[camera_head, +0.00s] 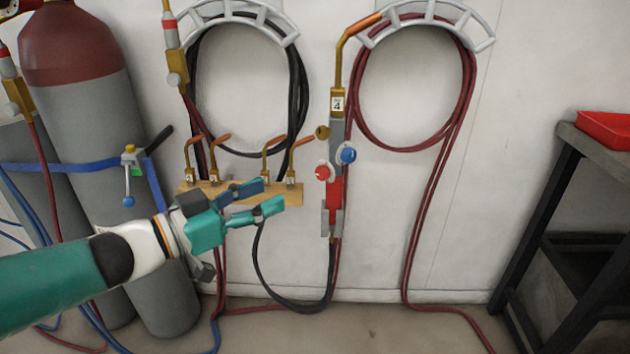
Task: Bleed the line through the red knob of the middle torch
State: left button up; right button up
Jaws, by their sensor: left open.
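A torch (337,130) hangs upright on the pale wall near the middle of the view, with a bent copper tip at its top and a label reading 4. Its red knob (322,172) sticks out on the left side, and its blue knob (348,155) sits on the right, a little higher. My left gripper (272,197) is open, its two teal and blue fingers pointing right toward the torch. It is left of the red knob and lower in the picture, apart from it, with nothing visible between the fingers. My right gripper is not in view.
A wooden rack (237,215) with several copper nozzles is partly behind my left gripper. Hoses hang coiled on wall hangers (425,18). A strapped gas cylinder (95,130) stands left. A dark stand (560,200) with a red tray (605,130) is at right.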

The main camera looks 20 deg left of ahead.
aim_at(319, 174)
pick_arm(q)
jog(key=b+x, duration=0.2)
jog(key=x, duration=0.8)
jog(key=shift+w+d, duration=0.1)
jog(key=shift+w, duration=0.15)
grip_shut()
jog(key=shift+s+d, duration=0.1)
jog(key=shift+d, duration=0.1)
jog(key=shift+a, duration=0.2)
